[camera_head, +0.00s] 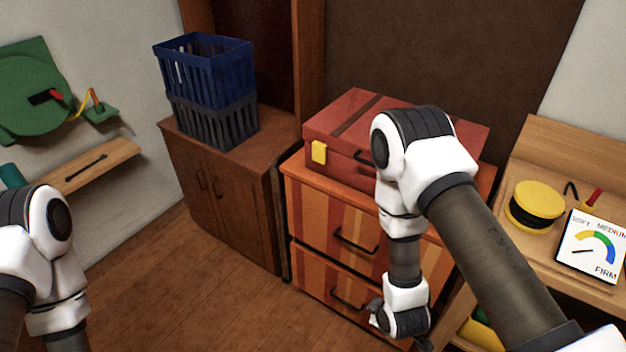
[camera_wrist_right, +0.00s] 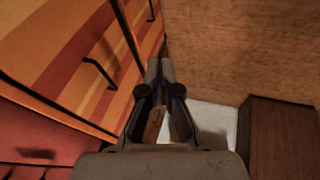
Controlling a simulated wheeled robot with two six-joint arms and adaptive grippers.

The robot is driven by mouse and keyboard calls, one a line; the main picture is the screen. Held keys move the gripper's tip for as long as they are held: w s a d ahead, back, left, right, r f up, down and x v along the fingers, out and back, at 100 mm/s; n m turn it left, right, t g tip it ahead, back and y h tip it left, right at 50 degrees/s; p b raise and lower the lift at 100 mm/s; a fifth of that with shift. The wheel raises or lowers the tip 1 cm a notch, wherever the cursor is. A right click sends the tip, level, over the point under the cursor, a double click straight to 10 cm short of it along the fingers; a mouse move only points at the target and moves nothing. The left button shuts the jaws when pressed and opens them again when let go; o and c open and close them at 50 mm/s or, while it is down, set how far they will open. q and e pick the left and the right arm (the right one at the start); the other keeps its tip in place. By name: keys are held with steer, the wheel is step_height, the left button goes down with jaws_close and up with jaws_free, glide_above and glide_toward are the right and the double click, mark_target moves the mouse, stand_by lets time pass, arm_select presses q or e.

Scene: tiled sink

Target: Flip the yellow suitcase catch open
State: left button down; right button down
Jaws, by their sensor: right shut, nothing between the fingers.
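The red suitcase (camera_head: 345,122) lies flat with its lid down on the striped wooden drawer unit (camera_head: 318,205). Its yellow catch (camera_head: 319,152) is on the front at the left end and hangs down over the seam. My right arm crosses in front of the suitcase and hides part of its right side. My right gripper (camera_wrist_right: 158,85) is shut and empty, pointing down in front of the drawers, well below and to the right of the catch. The catch does not show in the right wrist view. My left arm is at the lower left; its gripper is out of frame.
A blue crate (camera_head: 205,72) on a grey crate (camera_head: 212,120) stands on the brown cabinet (camera_head: 222,205). A shelf at the right holds a yellow-black round object (camera_head: 536,205) and a firmness gauge (camera_head: 592,248). The wooden floor (camera_head: 170,285) before the cabinet is clear.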

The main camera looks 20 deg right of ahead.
steer(key=w+a+r+n+t+b, duration=0.1)
steer(key=w+n+t+b, duration=0.3)
steer(key=w, duration=0.6)
steer(key=w+a+r+n+t+b, duration=0.1)
steer(key=w+a+n+t+b, duration=0.15)
steer(key=w+b, duration=0.55)
steer(key=w+a+r+n+t+b, duration=0.3)
steer(key=w+r+t+b, duration=0.3)
steer(key=w+r, duration=0.5)
steer(key=shift+w+a+r+h+b, duration=0.15)
steer(key=shift+a+r+h+b, duration=0.25)
steer(key=shift+b, duration=0.6)
